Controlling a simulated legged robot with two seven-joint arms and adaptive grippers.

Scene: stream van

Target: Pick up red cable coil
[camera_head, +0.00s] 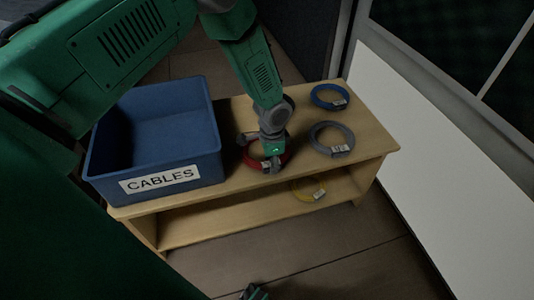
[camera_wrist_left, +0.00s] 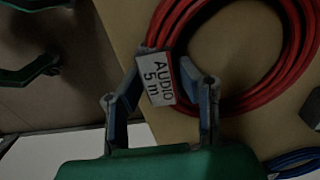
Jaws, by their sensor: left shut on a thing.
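The red cable coil (camera_head: 248,157) lies on the wooden bench top, to the right of the blue bin. My left gripper (camera_head: 271,165) reaches down onto the near side of the coil. In the left wrist view the red coil (camera_wrist_left: 178,18) fills the upper right, with a white label reading "AUDIO 5 m". There my left gripper (camera_wrist_left: 160,88) is shut on the coil at this label, one finger on each side. My right gripper (camera_wrist_left: 35,40) shows at the upper left of the wrist view, fingers apart and empty. Only a bit of it shows at the head view's bottom edge.
The blue bin (camera_head: 205,170) marked "CABLES" stands on the left of the wooden bench (camera_head: 222,194). A grey coil (camera_head: 313,138) and a blue coil (camera_head: 314,97) lie to the right of my left gripper. A yellow coil (camera_head: 309,197) lies on the lower shelf. A white panel (camera_head: 420,140) stands at the right.

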